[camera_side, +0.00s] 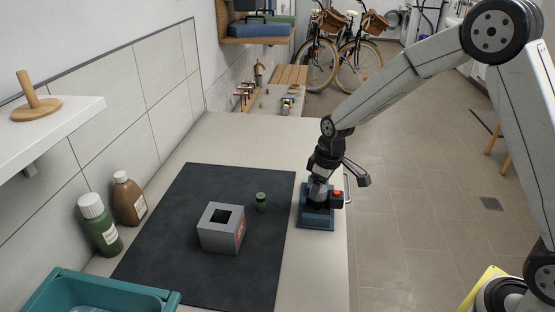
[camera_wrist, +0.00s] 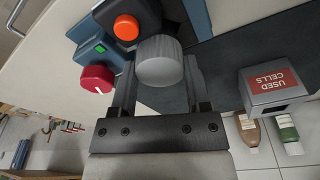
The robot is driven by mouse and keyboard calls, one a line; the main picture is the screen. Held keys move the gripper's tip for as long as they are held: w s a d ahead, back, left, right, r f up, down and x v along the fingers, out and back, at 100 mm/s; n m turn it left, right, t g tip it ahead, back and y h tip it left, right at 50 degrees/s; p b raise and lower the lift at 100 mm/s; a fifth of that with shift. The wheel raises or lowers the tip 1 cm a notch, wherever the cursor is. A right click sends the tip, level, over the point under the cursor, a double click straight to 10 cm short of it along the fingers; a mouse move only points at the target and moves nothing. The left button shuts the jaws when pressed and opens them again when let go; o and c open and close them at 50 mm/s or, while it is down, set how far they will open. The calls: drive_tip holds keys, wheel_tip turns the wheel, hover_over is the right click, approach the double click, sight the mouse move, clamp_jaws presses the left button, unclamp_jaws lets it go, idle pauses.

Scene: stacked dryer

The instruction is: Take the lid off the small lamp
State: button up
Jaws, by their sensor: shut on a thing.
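In the wrist view my gripper (camera_wrist: 160,72) is shut on a grey round ridged cap (camera_wrist: 158,58), which sits between its two fingers. In the side view my gripper (camera_side: 318,192) points down over a blue-grey device (camera_side: 316,221) at the right edge of the dark mat. The device has an orange-red button, also in the wrist view (camera_wrist: 126,28), a red knob (camera_wrist: 97,79) and a green-lit switch (camera_wrist: 100,49). What lies under the cap is hidden, so I cannot tell whether it is still joined to something. No lamp is plainly recognisable.
A grey box with a square hole (camera_side: 222,238), labelled USED CELLS, stands on the dark mat (camera_side: 180,260). A small green cylinder (camera_side: 261,202) stands beside it. Brown (camera_side: 130,203) and green (camera_side: 102,232) bottles and a teal bin (camera_side: 75,288) are at the left.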

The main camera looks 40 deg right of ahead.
drive_tip(key=shift+r, duration=0.8)
drive_tip(key=s+r, duration=1.1)
drive_tip(key=s, duration=0.3)
drive_tip(key=shift+r, duration=0.15)
drive_tip(key=shift+w, duration=0.1)
